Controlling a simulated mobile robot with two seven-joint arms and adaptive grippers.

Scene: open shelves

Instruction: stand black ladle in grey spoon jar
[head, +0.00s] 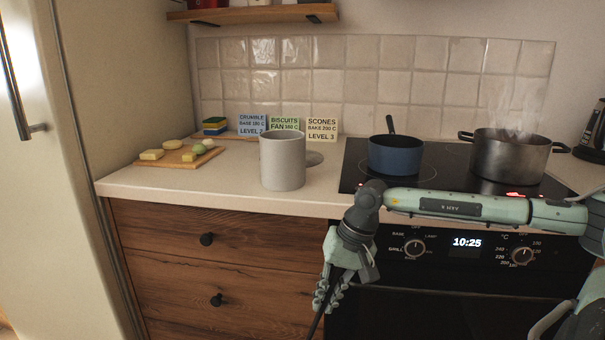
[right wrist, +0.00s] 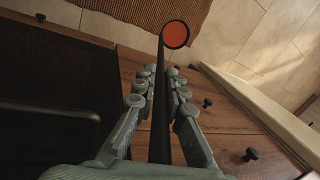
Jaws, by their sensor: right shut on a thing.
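The grey spoon jar (head: 283,165) stands upright on the counter, left of the hob, in the head view. Its inside is hidden from this angle. My right gripper (head: 329,290) hangs in front of the drawers and oven, below the counter edge and to the right of the jar. It is shut on the black ladle (head: 316,325), whose dark handle runs down out of the picture. In the right wrist view the ladle (right wrist: 159,75) runs between the fingers (right wrist: 158,95) to a round end with a red-orange face. My left gripper is not in view.
The hob carries a blue saucepan (head: 396,154) and a steaming steel pot (head: 508,157). A board (head: 180,162) with food pieces, recipe cards (head: 284,123) and a sponge (head: 215,126) are on the counter. A shelf (head: 252,14) hangs above.

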